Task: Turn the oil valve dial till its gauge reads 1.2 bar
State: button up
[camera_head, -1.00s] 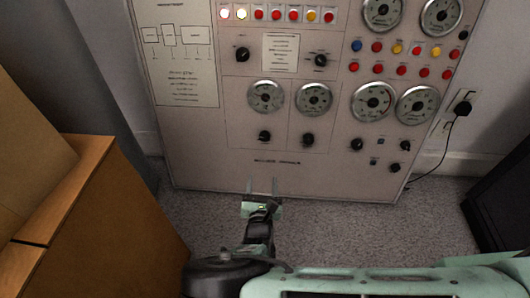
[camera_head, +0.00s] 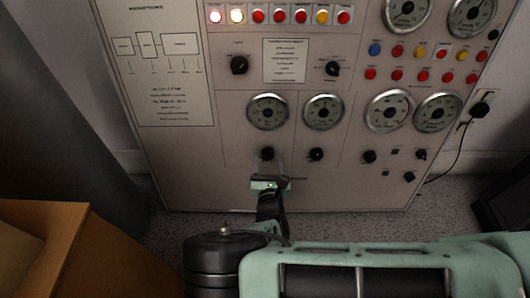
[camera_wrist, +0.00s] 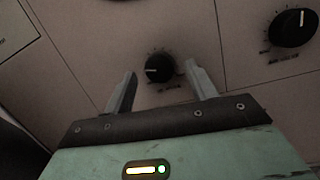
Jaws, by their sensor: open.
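A black dial (camera_head: 267,153) sits low on the grey panel, under a round gauge (camera_head: 267,112). A second black dial (camera_head: 316,154) is to its right, under another gauge (camera_head: 323,112). Their labels and the gauge readings are too small to read, so I cannot tell which is the oil valve dial. My gripper (camera_head: 268,171) is open and empty at the left dial. In the wrist view this dial (camera_wrist: 158,69) appears between the two fingertips, with no visible contact; the depth gap is unclear. The right dial (camera_wrist: 294,27) lies outside the fingers, its white mark pointing up.
The panel (camera_head: 200,185) also holds larger gauges (camera_head: 390,110), rows of coloured buttons and more small dials (camera_head: 369,157) on the right. A wooden cabinet (camera_head: 60,212) stands at lower left. A black plug and cable (camera_head: 480,110) are on the right wall.

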jog(key=shift+w, duration=0.4)
jog(key=c, duration=1)
jog(key=shift+p, duration=0.3)
jog(key=m+h+p, duration=0.1)
jog(key=m+p, duration=0.2)
jog(key=m, duration=0.1)
jog(key=shift+a+r, duration=0.1)
jog(key=shift+r, duration=0.1)
jog(key=shift+a+f+m+h+p, duration=0.1)
jog(key=shift+m+h+p, duration=0.35)
jog(key=shift+m+p, duration=0.85)
jog(key=shift+a+f+m+h+p, duration=0.1)
jog(key=shift+m+h+p, duration=0.5)
jog(key=shift+m, duration=1.2)
